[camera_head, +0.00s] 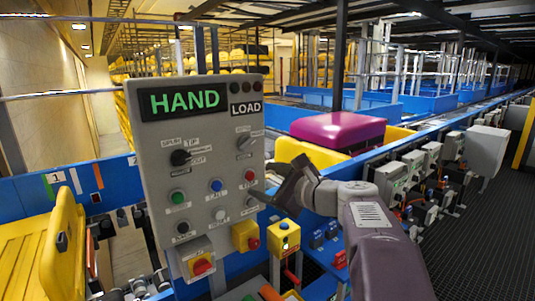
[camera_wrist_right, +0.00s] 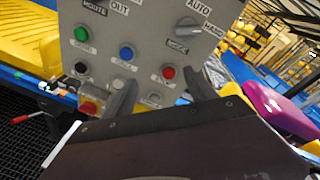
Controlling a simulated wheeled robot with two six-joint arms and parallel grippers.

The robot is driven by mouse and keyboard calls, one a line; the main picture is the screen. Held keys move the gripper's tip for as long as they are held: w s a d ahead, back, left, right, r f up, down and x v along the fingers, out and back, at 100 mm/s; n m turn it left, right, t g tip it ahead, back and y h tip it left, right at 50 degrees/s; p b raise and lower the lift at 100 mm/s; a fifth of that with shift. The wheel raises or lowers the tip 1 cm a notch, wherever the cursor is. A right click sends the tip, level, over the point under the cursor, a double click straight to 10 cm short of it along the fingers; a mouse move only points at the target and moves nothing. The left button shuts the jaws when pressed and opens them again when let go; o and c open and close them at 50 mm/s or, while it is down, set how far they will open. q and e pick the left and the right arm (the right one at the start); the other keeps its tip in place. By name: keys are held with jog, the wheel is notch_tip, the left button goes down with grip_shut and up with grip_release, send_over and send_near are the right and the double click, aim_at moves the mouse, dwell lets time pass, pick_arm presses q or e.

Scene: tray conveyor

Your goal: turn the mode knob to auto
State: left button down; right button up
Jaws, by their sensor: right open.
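The grey control panel (camera_head: 155,150) stands upright in front of me, its green display (camera_head: 184,101) reading HAND. The mode knob (camera_head: 245,143) is a pale grey turning knob at the panel's upper right. In the right wrist view the mode knob (camera_wrist_right: 187,31) sits among labels AUTO, HAND and MODE; its handle appears to point toward HAND. My right gripper (camera_head: 277,180) is open and empty, below and to the right of the knob, apart from it. Its two fingers also show in the right wrist view (camera_wrist_right: 162,90), below the knob. My left gripper is out of view.
A black knob (camera_head: 180,157) is on the panel's left. A yellow tray (camera_head: 60,245) is at left.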

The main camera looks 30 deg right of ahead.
jog(key=m+t, duration=0.2)
send_near(249, 144)
jog(key=shift+h, duration=0.3)
jog(key=w, duration=0.3)
jog(key=w+p, duration=0.1)
jog(key=w, duration=0.2)
jog(key=w+a, duration=0.1)
jog(key=w, duration=0.2)
jog(key=shift+a+f+p, duration=0.1)
jog(key=shift+p, duration=0.25)
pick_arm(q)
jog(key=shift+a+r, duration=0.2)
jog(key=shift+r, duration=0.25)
pick_arm(e)
jog(key=shift+s, duration=0.1)
